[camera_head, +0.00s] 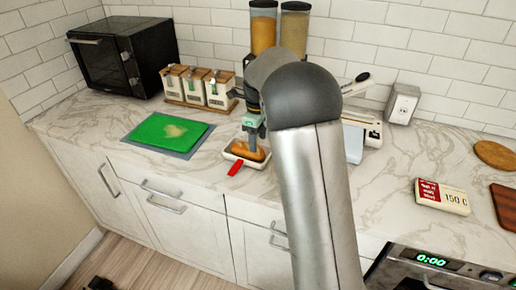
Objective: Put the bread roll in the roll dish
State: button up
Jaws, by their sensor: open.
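The bread roll (248,153), orange-brown and oblong, lies in a small pale dish (228,155) on the marble counter, left of the middle of the view. The dish appears to be the roll dish. My gripper (257,147) points down right over the roll, with its jaws open. The fingertips are very small in the picture, and I cannot tell whether they touch the roll. My arm hides part of the counter behind and to the right of the dish.
A red object (235,168) lies at the dish's front edge. A green board (168,131) is to the left, with several canisters (193,87) and a black oven (117,57) behind. A red-white box (442,196) is at the right. Counter (95,125) is clear at the left.

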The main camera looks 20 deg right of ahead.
notch_tip(320, 180, up, 7)
jog(key=s+a+f+n, duration=0.1)
jog(key=s+f+n, duration=0.1)
jog(key=s+n, duration=0.6)
jog(key=s+a+f+n, duration=0.1)
jog(key=s+f+n, duration=0.2)
jog(key=s+n, duration=0.6)
jog(key=s+a+f+n, duration=0.1)
jog(key=s+f+n, duration=0.1)
jog(key=s+n, duration=0.7)
jog(key=s, duration=0.8)
jog(key=shift+s+a+f, duration=0.2)
jog(key=shift+a+f, duration=0.05)
jog(key=shift+f, duration=0.05)
